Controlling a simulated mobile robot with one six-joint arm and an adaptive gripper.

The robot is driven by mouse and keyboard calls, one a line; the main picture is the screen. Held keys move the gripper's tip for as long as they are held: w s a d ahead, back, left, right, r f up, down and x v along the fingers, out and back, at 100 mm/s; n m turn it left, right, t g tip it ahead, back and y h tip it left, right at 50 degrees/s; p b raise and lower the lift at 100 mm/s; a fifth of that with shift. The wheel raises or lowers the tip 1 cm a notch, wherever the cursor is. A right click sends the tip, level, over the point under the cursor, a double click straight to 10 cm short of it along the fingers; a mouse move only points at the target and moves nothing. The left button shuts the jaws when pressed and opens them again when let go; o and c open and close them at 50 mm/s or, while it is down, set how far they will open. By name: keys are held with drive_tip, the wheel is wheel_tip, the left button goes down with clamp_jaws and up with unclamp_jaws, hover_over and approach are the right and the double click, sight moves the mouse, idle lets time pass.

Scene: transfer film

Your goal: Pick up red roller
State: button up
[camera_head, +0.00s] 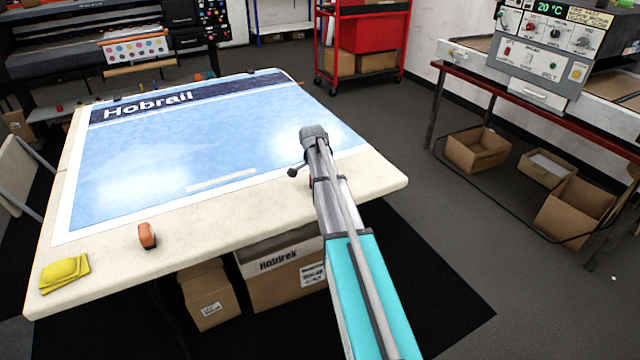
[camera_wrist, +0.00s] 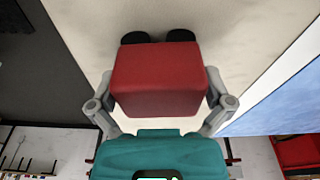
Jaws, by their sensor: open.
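A red block-shaped thing, which I take to be the red roller (camera_wrist: 158,80), fills the middle of the wrist view. Two dark rounded parts show at its far end. My gripper (camera_wrist: 160,88) is open, with one grey finger on each side of the red roller. I cannot tell whether the fingers touch it. In the head view only a small red patch (camera_head: 311,182) shows beside my arm, near the table's right part. My arm hides the rest of it and the gripper's fingers there.
The pale table (camera_head: 370,180) carries a large blue printed sheet (camera_head: 180,150). An orange tool (camera_head: 147,235) and a yellow item (camera_head: 63,273) lie near its front left. Cardboard boxes (camera_head: 283,290) stand underneath. A red cart (camera_head: 362,45) stands behind, with open floor to the right.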

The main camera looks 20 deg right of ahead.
drive_tip(key=c, duration=1)
drive_tip(key=shift+o, duration=0.2)
drive_tip(key=shift+r, duration=0.1)
wheel_tip(320, 180, up, 3)
drive_tip(key=p, duration=0.3)
drive_tip(key=s+r+p, duration=0.9)
drive_tip(key=s+p, duration=0.1)
drive_tip(key=s, duration=0.4)
drive_tip(key=shift+a+r, duration=0.4)
